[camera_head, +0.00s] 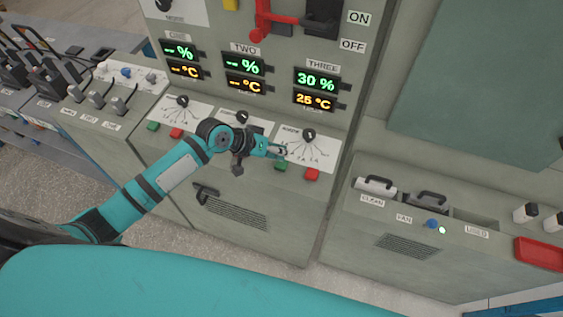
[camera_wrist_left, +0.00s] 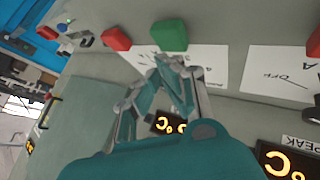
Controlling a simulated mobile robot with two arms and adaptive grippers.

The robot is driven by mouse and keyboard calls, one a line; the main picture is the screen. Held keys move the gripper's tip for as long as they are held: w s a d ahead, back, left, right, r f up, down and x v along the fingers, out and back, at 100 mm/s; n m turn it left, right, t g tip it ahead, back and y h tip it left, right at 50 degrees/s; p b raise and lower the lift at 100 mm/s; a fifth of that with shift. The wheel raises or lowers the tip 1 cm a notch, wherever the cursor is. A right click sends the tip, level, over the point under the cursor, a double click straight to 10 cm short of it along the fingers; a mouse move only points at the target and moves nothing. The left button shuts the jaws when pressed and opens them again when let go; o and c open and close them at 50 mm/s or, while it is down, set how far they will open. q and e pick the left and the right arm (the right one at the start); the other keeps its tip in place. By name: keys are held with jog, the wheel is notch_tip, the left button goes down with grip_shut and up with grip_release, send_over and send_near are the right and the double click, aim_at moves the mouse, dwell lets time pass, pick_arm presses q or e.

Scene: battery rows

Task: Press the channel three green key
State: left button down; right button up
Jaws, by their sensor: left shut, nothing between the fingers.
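The channel three green key (camera_head: 281,165) sits on the sloped panel under the dial of the THREE column, left of a red key (camera_head: 312,174). My left gripper (camera_head: 283,151) is shut and empty, with its tips close to the green key, on the dial side. In the left wrist view the shut fingertips (camera_wrist_left: 167,64) lie just below the green key (camera_wrist_left: 170,36); I cannot tell whether they touch it. The red key (camera_wrist_left: 117,39) is to its left there. The THREE display (camera_head: 316,90) reads 30 % and 25 °C. My right gripper is not in view.
The THREE dial (camera_head: 309,134) stands just beyond the gripper. Channel one's green key (camera_head: 153,126) and red key (camera_head: 176,133) are further left. A red lever (camera_head: 275,18) is above.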

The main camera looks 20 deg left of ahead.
pick_arm(q)
jog(key=shift+f, duration=0.1)
dwell(0.3)
jog(key=shift+f, duration=0.3)
jog(key=shift+f+b, duration=0.35)
jog(key=shift+f, duration=0.15)
dwell(0.6)
jog(key=shift+r, duration=0.1)
jog(key=shift+r+p, duration=0.8)
jog(key=shift+p, duration=0.2)
